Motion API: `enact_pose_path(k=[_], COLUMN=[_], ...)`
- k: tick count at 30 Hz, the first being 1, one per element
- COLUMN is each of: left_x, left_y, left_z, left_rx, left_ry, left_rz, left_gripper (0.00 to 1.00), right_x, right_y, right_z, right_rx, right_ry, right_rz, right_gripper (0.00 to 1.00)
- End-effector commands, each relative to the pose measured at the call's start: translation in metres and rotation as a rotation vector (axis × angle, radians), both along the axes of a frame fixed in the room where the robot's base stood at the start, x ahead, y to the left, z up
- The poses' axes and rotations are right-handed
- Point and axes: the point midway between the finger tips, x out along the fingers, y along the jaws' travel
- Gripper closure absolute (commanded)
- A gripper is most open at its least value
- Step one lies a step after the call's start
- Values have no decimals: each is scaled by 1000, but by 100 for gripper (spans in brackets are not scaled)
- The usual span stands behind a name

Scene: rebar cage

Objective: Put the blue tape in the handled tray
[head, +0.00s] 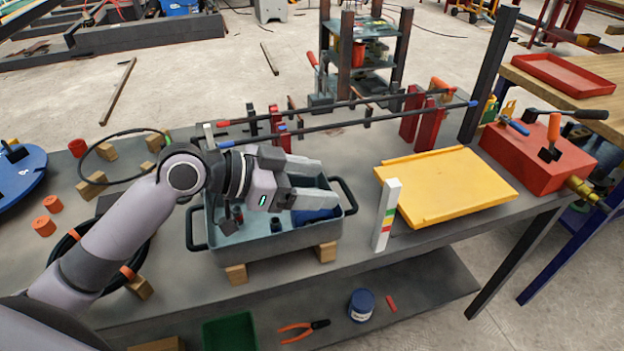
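The handled tray (275,245) is a grey-blue box with dark loop handles at both ends. It rests on wooden blocks on the dark workbench. My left gripper (327,184) is over the tray, its two grey fingers apart and pointing right, with nothing visible between them. A dark blue item (316,215) lies in the tray's right part, just below the nearer finger; it may be the blue tape, but its shape is partly hidden. Small dark items (232,219) are in the tray's left part. My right gripper is not in view.
A yellow tray (448,186) and a white upright post (386,215) stand to the right. Long rods (345,121) on red supports run behind the tray. A red toolbox (535,155) is at the far right. A blue round container (361,305) is on the lower shelf.

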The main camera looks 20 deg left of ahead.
Motion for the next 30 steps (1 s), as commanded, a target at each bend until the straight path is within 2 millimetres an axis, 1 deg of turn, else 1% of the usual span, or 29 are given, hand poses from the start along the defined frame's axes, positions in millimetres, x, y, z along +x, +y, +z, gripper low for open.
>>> enact_pose_path(k=[6, 11, 12, 14, 24, 30], left_x=[0, 0, -4, -9, -43, -56], left_y=[0, 1, 7, 16, 65, 84], left_z=[2, 17, 15, 18, 42, 52], left_rx=[0, 0, 3, 4, 5, 1], left_ry=[-1, -2, -1, -1, 0, 1], left_rz=[0, 0, 2, 3, 2, 2], left_gripper=[30, 30, 30, 30, 30, 30], right_x=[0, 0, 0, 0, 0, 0], right_y=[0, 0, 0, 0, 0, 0], right_z=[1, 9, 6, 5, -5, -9], right_rx=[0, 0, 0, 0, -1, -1], right_ry=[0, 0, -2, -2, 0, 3], right_rz=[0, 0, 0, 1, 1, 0], right_gripper=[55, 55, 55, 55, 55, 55])
